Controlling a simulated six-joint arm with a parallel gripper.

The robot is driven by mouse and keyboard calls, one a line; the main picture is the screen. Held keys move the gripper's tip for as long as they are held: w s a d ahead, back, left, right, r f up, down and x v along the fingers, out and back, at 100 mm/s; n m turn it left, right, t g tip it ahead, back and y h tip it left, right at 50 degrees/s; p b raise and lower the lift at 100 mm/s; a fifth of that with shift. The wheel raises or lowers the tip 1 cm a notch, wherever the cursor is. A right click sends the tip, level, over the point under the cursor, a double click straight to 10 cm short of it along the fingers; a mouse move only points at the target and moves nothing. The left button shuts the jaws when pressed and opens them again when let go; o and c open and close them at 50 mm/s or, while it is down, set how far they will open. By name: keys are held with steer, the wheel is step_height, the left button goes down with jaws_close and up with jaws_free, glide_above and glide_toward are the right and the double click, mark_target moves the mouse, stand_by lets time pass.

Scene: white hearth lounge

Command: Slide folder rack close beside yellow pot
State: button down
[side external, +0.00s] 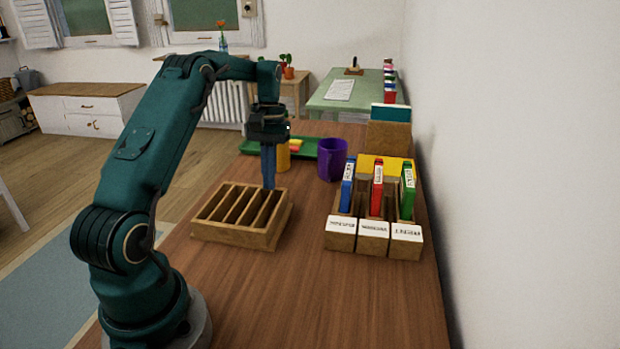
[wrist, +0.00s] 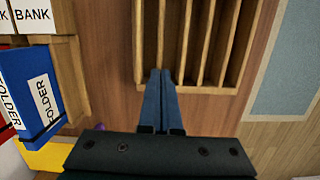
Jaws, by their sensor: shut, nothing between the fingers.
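The folder rack (side external: 240,236) is an empty wooden frame with several slots, flat on the brown table left of centre. It also shows at the top of the wrist view (wrist: 207,89). The yellow pot (side external: 284,158) stands behind it, partly hidden by my gripper. My gripper (side external: 268,186) points down with its blue fingers shut and empty, at the rack's far side, between rack and yellow pot. In the wrist view the fingertips (wrist: 160,74) overlap the rack's edge; I cannot tell whether they touch it.
A purple pot (side external: 332,160) stands right of the yellow pot. A green tray (side external: 309,147) lies behind them. At the right, a wooden holder (side external: 357,238) with labelled fronts carries blue, red and green folders. Table between rack and holder is clear.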

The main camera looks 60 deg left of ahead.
mark_target(246, 229)
steer(key=shift+s+a+f, duration=0.1)
steer(key=shift+s, duration=0.1)
steer(key=shift+s+d, duration=4)
steer(key=shift+s, duration=0.2)
steer(key=shift+s+d+f, duration=0.15)
steer(key=shift+f, duration=0.7)
steer(key=shift+w+a, duration=4.05)
steer(key=shift+w, duration=0.1)
